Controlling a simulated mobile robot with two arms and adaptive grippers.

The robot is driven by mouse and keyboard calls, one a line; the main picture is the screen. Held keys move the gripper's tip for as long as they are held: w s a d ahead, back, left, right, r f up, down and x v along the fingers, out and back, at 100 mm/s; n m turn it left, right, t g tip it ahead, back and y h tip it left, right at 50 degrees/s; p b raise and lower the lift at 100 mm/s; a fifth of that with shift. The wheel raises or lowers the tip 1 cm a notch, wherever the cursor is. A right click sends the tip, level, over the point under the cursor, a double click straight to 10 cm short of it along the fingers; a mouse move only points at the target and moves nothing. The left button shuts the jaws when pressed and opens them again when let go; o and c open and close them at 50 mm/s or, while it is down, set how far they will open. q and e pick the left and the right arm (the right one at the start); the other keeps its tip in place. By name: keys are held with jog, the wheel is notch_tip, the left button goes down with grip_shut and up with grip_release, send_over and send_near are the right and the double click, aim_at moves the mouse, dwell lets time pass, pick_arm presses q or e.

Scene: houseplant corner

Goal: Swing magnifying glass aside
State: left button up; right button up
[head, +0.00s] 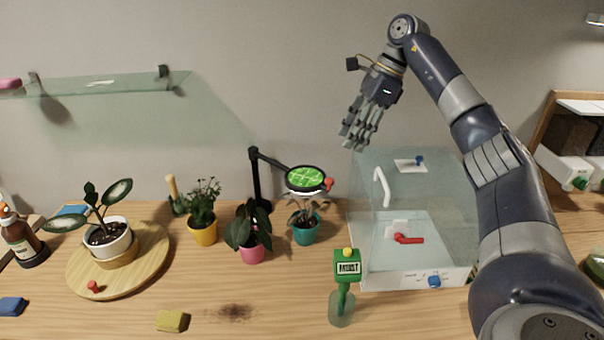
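The magnifying glass (306,179) has a round black frame and a green lens with a pale pattern. It hangs on a jointed black arm from a black stand (260,180), in front of the teal-potted plant (306,226). A red knob (328,184) sits on the right of its rim. My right gripper (354,142) is raised above and right of the lens, apart from it, pointing down. Its several fingers look extended, with nothing visible held. My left gripper is out of view.
A clear box (410,280) with a white handle stands right of the magnifier. A green mist bottle (345,285) is in front. Plants in yellow (203,233) and pink (252,254) pots stand left. A round wooden turntable (85,280) bears a white-potted plant. A glass shelf (110,84) is on the wall.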

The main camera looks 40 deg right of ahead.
aim_at(330, 179)
dwell(0.3)
jog(key=a+f+m, duration=0.1)
jog(key=f, duration=0.2)
jog(key=w+a+f+m+h+b, duration=0.1)
jog(key=f+m, duration=0.1)
jog(key=f, duration=0.2)
jog(key=w+a+f+m+t+b, duration=0.1)
jog(key=a+f, duration=0.1)
jog(key=f, duration=0.2)
jog(key=shift+f+m, duration=0.1)
jog(key=shift+m, duration=0.2)
jog(key=shift+c, duration=0.5)
grip_shut()
